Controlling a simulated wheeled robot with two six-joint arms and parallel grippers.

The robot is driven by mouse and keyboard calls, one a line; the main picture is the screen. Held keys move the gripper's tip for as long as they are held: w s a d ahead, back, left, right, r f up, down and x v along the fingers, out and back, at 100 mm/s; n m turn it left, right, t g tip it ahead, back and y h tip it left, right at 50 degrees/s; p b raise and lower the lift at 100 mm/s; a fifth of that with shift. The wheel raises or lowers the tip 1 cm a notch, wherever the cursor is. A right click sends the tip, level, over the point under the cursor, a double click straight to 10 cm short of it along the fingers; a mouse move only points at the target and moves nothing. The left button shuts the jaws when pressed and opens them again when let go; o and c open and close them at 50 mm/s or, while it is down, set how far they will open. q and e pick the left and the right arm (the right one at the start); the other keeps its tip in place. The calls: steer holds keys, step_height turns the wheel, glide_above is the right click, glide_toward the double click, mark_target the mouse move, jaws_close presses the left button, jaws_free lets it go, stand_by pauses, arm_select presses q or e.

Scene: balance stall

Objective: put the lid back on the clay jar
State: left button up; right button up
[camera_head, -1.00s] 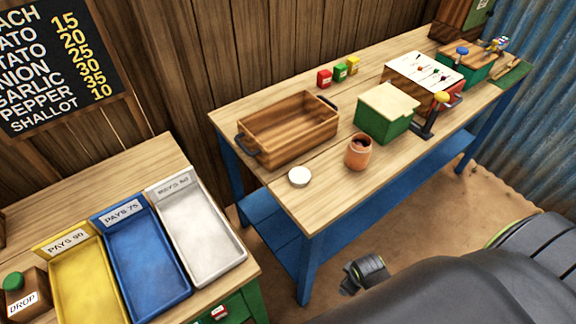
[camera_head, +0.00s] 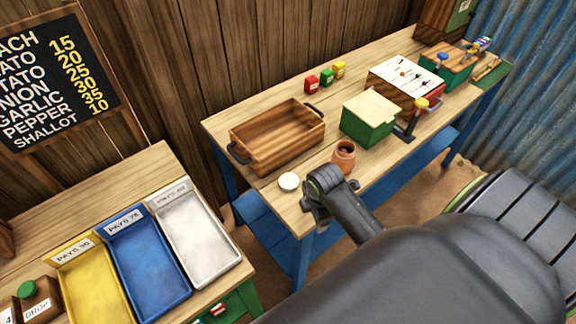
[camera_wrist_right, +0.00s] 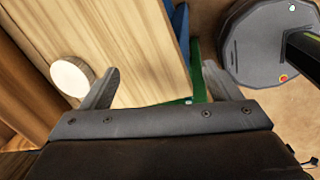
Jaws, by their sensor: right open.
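The clay jar (camera_head: 344,155) is a small brown-orange pot standing upright near the front edge of the workbench, with a dark open mouth. The lid, a round whitish disc (camera_head: 289,182), lies flat on the bench to the jar's left, near the corner. My right gripper (camera_head: 312,210) is open and empty by the bench's front edge, just right of the lid and in front of the jar. In the right wrist view, the lid (camera_wrist_right: 72,76) lies beyond the left finger of the gripper (camera_wrist_right: 160,88), not between the fingers. My left gripper is not in view.
A wooden tray (camera_head: 240,137) with dark handles sits behind the lid. A green box (camera_head: 366,130) with a pale top stands right of the jar. Small coloured boxes (camera_head: 326,77) stand at the back. Payment trays (camera_head: 201,238) are on the left table.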

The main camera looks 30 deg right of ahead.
steer(key=w+r+n+g+p, duration=0.1)
steer(key=w+r+n, duration=0.6)
steer(key=w+n, duration=0.25)
step_height(320, 180, up, 8)
steer(key=n+p, duration=0.1)
steer(key=n, duration=0.9)
glide_above(288, 180)
steer(key=shift+r+g+y, duration=0.2)
steer(key=shift+g+y, duration=0.1)
steer(key=shift+g, duration=0.1)
steer(key=shift+f, duration=0.1)
step_height(288, 180, down, 12)
steer(key=b, duration=1.2)
steer(key=shift+f, duration=0.1)
